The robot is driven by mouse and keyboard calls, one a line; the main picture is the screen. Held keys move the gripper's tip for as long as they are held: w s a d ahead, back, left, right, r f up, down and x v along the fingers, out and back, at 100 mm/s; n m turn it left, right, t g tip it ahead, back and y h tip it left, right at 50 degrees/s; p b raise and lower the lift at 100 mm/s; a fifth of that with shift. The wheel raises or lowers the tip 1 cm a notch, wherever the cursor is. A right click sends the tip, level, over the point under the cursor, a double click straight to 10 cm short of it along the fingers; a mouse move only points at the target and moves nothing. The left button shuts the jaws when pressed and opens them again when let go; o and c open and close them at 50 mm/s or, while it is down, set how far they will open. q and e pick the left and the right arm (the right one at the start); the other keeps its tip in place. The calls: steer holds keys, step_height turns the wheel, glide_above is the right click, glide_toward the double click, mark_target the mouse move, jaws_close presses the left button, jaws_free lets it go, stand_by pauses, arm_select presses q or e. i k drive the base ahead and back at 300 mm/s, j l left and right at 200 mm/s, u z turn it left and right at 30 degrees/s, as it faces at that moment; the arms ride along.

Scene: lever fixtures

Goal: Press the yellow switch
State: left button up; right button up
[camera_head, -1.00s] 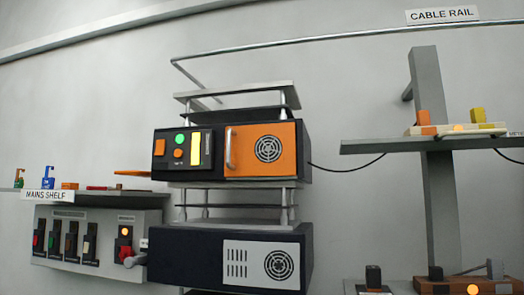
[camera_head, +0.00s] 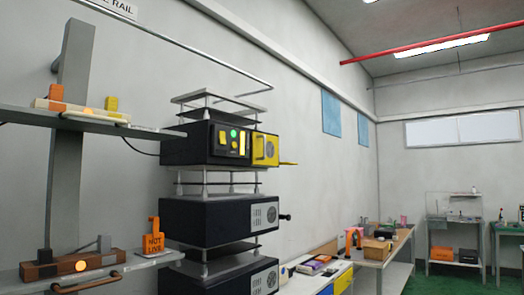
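A small upright yellow switch (camera_head: 111,104) stands at the right end of a cream board (camera_head: 70,108) on the upper grey shelf at the left. Neither of my grippers shows in the head view.
The upper shelf (camera_head: 140,131) juts from a grey post. A lower shelf holds a brown board (camera_head: 45,270) with a lit lamp and an orange "HOT LINE" tag (camera_head: 153,243). A rack of dark units (camera_head: 205,215) stands right of them. Tables stand farther right.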

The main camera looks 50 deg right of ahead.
mark_target(222, 139)
steer(key=z, duration=1.5)
